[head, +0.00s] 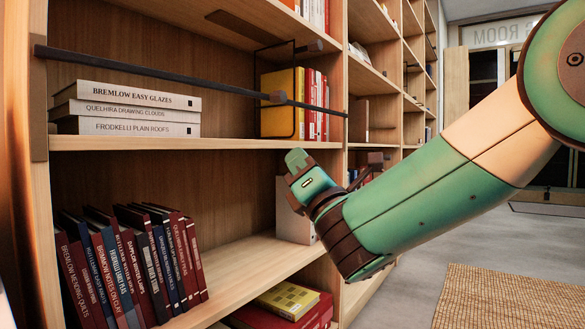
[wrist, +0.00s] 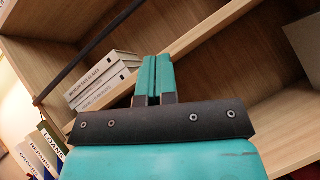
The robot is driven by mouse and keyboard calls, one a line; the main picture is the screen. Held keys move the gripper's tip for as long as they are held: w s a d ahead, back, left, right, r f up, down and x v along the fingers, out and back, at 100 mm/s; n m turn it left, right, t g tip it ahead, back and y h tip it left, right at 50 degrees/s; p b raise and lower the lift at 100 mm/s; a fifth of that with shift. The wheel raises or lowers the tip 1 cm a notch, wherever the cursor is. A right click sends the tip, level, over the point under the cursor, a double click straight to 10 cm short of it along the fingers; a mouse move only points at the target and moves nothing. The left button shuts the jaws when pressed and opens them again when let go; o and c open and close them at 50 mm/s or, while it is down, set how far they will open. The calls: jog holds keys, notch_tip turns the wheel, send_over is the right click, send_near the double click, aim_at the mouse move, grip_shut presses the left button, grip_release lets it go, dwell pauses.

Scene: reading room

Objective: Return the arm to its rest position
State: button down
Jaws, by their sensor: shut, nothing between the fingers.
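My green and orange arm reaches in from the right in the head view. My gripper (head: 296,160) is in front of the bookcase, near the level of the shelf board (head: 225,144) between the two left compartments. In the wrist view the two green fingers of my gripper (wrist: 154,62) lie side by side, shut, with nothing visible between them. The gripper holds no book.
Three white books (head: 130,108) lie stacked on the upper shelf, behind a dark bar (head: 150,71). A row of leaning books (head: 130,265) stands on the lower shelf. A grey-white bookend or box (head: 292,210) is just below my gripper. Open floor (head: 408,280) lies right.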

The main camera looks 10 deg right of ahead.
dwell(0.5)
jog(key=w+d+r+m+g+h+p, duration=0.15)
jog(key=d+m+g+h+p, duration=0.35)
jog(key=m+p, duration=0.55)
jog(key=s+a+r+m+g+p, duration=0.1)
jog(key=s+a+m+g+p, duration=0.1)
jog(key=s+m+g+p, duration=1)
jog(key=s+a+r+m+g+p, duration=0.1)
jog(key=s+a+m+g+p, duration=0.4)
jog(key=s, duration=1.3)
notch_tip(320, 180, up, 37)
jog(key=d+n+g+p, duration=0.1)
jog(key=d+g+p, duration=0.1)
jog(key=p, duration=3.5)
jog(key=shift+d+f+n+y, duration=0.2)
jog(key=shift+n+y, duration=0.15)
jog(key=shift+y, duration=0.05)
jog(key=shift+s, duration=0.1)
